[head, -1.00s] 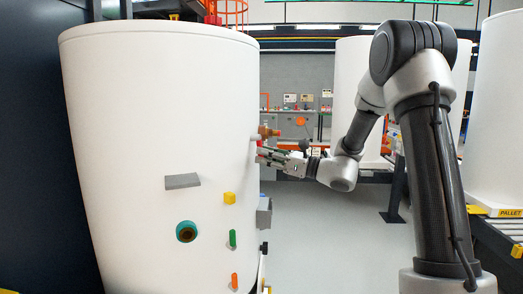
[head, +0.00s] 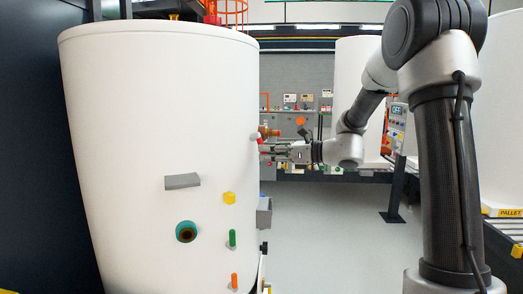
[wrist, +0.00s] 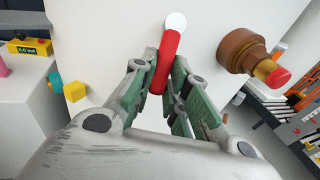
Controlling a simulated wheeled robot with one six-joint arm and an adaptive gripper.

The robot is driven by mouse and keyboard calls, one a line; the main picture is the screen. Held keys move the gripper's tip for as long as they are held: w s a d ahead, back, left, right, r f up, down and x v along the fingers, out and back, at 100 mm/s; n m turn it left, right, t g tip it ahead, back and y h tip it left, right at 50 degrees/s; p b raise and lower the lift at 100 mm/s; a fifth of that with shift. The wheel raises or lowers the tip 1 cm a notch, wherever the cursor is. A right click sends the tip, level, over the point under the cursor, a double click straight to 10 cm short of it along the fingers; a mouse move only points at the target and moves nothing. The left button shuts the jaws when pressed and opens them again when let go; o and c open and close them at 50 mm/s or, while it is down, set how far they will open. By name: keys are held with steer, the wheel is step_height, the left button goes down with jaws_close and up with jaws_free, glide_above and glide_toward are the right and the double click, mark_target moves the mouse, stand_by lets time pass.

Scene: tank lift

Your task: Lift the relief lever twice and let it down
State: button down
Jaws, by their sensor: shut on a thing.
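The relief lever is red and shows in the wrist view (wrist: 166,62), joined to a pale round boss on the white tank (head: 150,120). In the wrist view it slants down from the boss to between my fingers. My gripper (wrist: 160,88) is shut on the lever, with a green-padded finger on each side. In the head view my gripper (head: 268,152) is at the tank's right edge. Only a small red part of the lever shows there. The lever's lower end is partly hidden between the fingers.
A brass fitting with a red tip (wrist: 250,58) sticks out close to the right of the lever. A yellow knob (wrist: 75,91) and a yellow meter (wrist: 30,47) are to the left. A grey box (head: 264,212) is on the tank's side below my gripper.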

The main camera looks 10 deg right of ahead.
steer(key=shift+s+r+g+h, duration=0.25)
steer(key=shift+r+g+h, duration=0.25)
steer(key=shift+h, duration=0.1)
steer(key=shift+f, duration=0.15)
steer(key=shift+w+a+f+t+y, duration=0.15)
steer(key=shift+f+t+y, duration=0.2)
steer(key=shift+y, duration=0.2)
steer(key=shift+w+a+f+t+y, duration=0.15)
steer(key=shift+f+t+y, duration=0.15)
steer(key=shift+y, duration=0.25)
